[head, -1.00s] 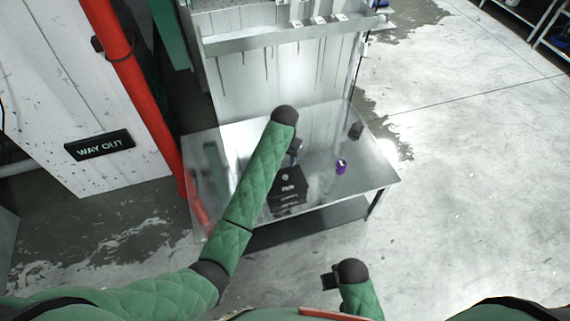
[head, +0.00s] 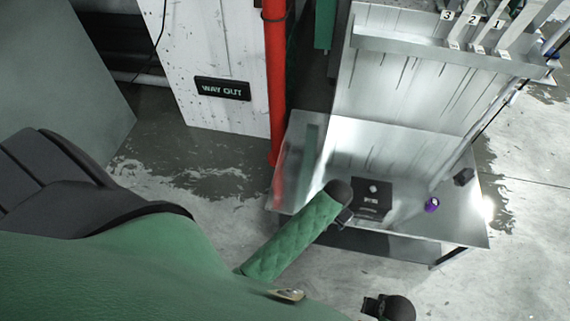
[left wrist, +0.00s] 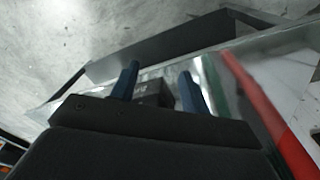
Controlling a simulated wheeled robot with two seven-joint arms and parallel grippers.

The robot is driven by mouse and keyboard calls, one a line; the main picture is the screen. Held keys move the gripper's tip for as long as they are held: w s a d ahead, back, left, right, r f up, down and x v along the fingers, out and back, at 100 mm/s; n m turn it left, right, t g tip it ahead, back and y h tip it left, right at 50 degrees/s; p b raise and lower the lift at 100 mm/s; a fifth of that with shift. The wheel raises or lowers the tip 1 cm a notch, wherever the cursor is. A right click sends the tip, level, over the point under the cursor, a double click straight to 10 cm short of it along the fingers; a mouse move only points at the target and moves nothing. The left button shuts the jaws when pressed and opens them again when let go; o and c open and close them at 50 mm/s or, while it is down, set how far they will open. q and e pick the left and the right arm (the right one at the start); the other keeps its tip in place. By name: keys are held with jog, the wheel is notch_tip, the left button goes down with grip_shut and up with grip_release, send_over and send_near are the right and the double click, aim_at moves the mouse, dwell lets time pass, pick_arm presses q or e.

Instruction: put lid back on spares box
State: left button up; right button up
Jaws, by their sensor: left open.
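The black spares box (head: 370,212) stands on the metal bench, with white lettering and a small pale knob on its dark top. I cannot tell whether that top is a separate lid seated on it. My left gripper (head: 343,217) is just left of the box's front, open with nothing visibly held. In the left wrist view its two blue fingers (left wrist: 158,86) are spread, and the box (left wrist: 153,92) shows beyond and between them. My right gripper (head: 371,306) is low in the head view, in front of the bench; its jaws are too small to read.
The metal bench (head: 300,150) has a tall back panel with numbered levers above. A purple can (head: 432,204) and a small black object (head: 464,177) stand right of the box. A red pipe (head: 275,80) rises at the bench's left. The floor at right is open.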

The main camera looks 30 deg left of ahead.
pick_arm(q)
jog(key=s+a+f, duration=0.1)
jog(key=s+a, duration=0.3)
jog(key=s, duration=0.6)
jog(key=s+a+f+n, duration=0.1)
jog(key=s+a, duration=0.3)
jog(key=s, duration=0.6)
jog(key=shift+a+f+n+t, duration=0.15)
jog(key=shift+f+n+t, duration=0.15)
jog(key=shift+t, duration=0.1)
